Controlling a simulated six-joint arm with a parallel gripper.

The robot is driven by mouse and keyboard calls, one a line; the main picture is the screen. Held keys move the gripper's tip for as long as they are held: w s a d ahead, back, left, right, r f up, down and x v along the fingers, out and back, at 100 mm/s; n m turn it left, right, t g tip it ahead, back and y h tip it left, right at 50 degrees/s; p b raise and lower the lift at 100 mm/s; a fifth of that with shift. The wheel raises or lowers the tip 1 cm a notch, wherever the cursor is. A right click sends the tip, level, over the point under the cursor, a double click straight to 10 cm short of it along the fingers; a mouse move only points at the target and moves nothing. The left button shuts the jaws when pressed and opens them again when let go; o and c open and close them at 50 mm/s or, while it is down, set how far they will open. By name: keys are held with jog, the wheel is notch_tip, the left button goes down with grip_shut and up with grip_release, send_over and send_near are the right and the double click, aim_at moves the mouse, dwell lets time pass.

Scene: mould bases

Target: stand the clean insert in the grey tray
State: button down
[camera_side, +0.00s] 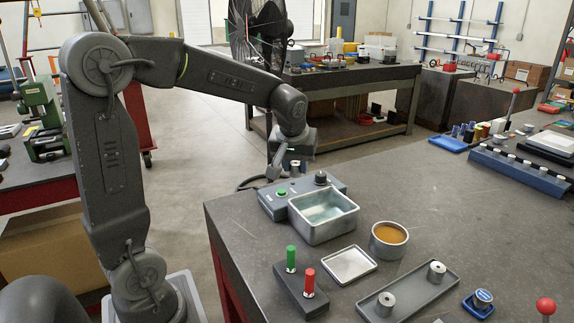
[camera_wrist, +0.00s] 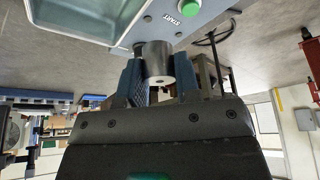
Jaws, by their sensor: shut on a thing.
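My gripper (camera_wrist: 149,80) is shut on a steel cylindrical insert (camera_wrist: 155,60), which shows bare, clean-looking metal with a small hole in its end face. In the side view my gripper (camera_side: 289,168) is beyond the control box, and the insert in it is small and partly hidden. The long grey tray (camera_side: 413,291) lies at the front of the bench, well to the right of my gripper. Two metal inserts stand upright in it, one near its front left end (camera_side: 386,304) and one near its back right end (camera_side: 437,272).
A control box (camera_side: 268,204) with a green button adjoins a metal tank (camera_side: 325,230) of clear liquid. A round pot (camera_side: 388,240) of brown liquid, a small shallow tray (camera_side: 348,265) and a block (camera_side: 300,292) with green and red handles stand nearby. The bench's right middle is clear.

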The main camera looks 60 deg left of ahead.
jog(key=w+d+f+m, duration=0.1)
jog(key=w+d, duration=0.2)
jog(key=d, duration=0.5)
jog(key=w+d+f+m, duration=0.1)
jog(key=w+d, duration=0.3)
jog(key=d, duration=0.3)
jog(key=m+t+h, duration=0.1)
jog(key=m, duration=0.1)
send_over(413, 288)
jog(key=s, duration=0.1)
jog(key=f, duration=0.3)
jog(key=shift+s+d+f, duration=0.1)
jog(key=shift+s+d, duration=0.05)
jog(key=shift+d, duration=0.05)
jog(key=shift+d+f, duration=0.1)
jog(key=shift+f, duration=2.9)
jog(key=c, duration=0.8)
grip_release()
jog(key=shift+o, duration=0.2)
jog(key=v, duration=1.3)
jog(key=shift+r, duration=0.35)
